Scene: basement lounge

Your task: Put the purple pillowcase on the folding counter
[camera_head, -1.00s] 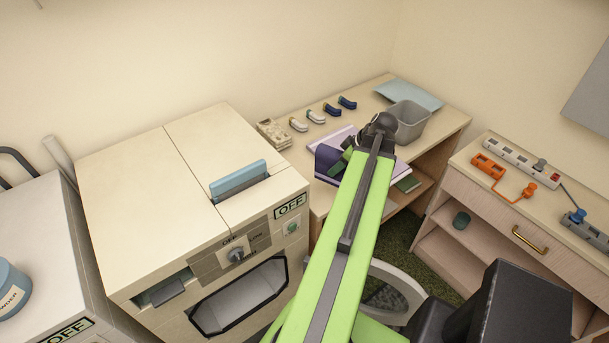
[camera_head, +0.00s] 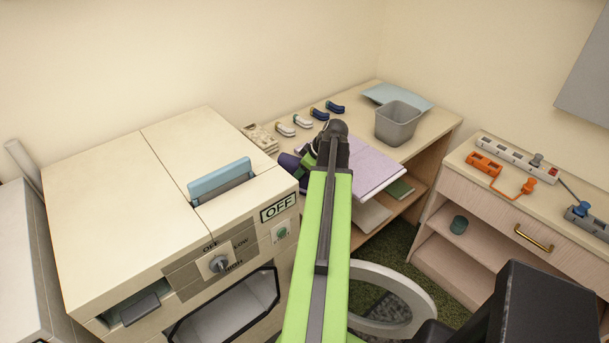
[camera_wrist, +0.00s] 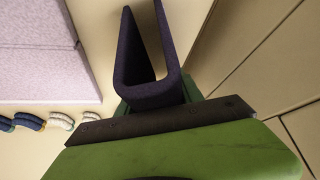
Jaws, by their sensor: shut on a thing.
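The dark purple pillowcase (camera_head: 289,165) is folded and hangs in my gripper (camera_head: 308,160), by the left end of the folding counter and close to the machine's right side. In the wrist view the pillowcase (camera_wrist: 128,65) makes a U-shaped fold, and my gripper (camera_wrist: 155,105) is shut on its bend. The pale wood folding counter (camera_head: 418,138) stands against the wall. I cannot tell whether the pillowcase touches the counter. My arm hides part of the counter and of the pillowcase.
A lavender folded cloth (camera_head: 375,165) lies on the counter. A white machine (camera_head: 120,220) stands at left. A drawer unit (camera_head: 490,205) with cords stands at right.

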